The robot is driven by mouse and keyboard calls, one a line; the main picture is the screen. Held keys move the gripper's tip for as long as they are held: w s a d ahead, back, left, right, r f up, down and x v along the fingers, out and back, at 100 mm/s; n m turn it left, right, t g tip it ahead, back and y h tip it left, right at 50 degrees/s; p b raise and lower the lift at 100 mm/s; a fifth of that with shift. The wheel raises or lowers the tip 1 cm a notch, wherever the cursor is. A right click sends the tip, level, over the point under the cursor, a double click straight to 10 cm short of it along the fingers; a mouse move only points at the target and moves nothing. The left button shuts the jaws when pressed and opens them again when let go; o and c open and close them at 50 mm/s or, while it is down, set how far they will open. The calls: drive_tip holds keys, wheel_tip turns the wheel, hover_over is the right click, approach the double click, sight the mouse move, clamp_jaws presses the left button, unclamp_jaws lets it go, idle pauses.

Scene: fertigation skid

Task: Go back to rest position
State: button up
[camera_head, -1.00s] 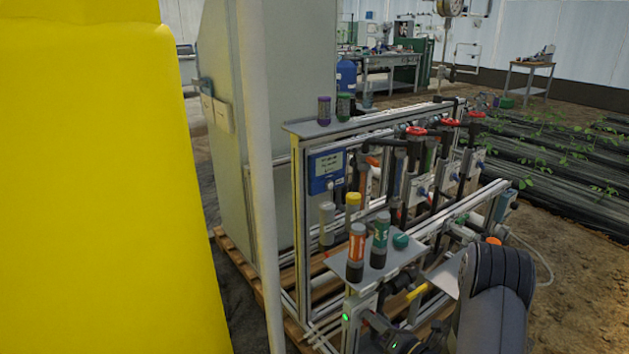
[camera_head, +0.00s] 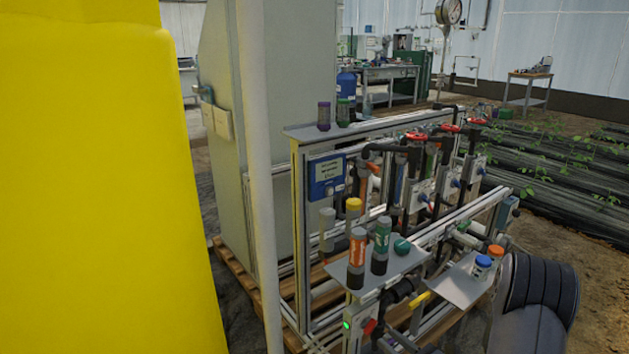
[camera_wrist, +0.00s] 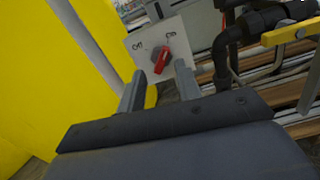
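My gripper (camera_wrist: 158,75) is open in the wrist view, its two grey fingers apart with nothing between them. Just beyond the fingertips is a red rotary switch (camera_wrist: 162,60) on a pale plate (camera_wrist: 148,42) with small lettering on both sides. The red handle sits tilted and appears clear of the fingers. In the head view the same red switch (camera_head: 370,326) shows on a grey box (camera_head: 357,318) with a lit green lamp, low on the skid's front. My dark arm (camera_head: 535,300) is at the lower right; my gripper is not clearly visible there.
Orange and green-labelled cartridges (camera_head: 357,258) stand on a front shelf. Blue and orange-capped bottles (camera_head: 482,263) stand on a right shelf near my arm. A yellow lever (camera_wrist: 292,31) on black pipe is right of the switch. A yellow surface (camera_head: 100,180) fills the left.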

drive_tip(key=shift+p+v, duration=0.4)
drive_tip(key=shift+v, duration=2.45)
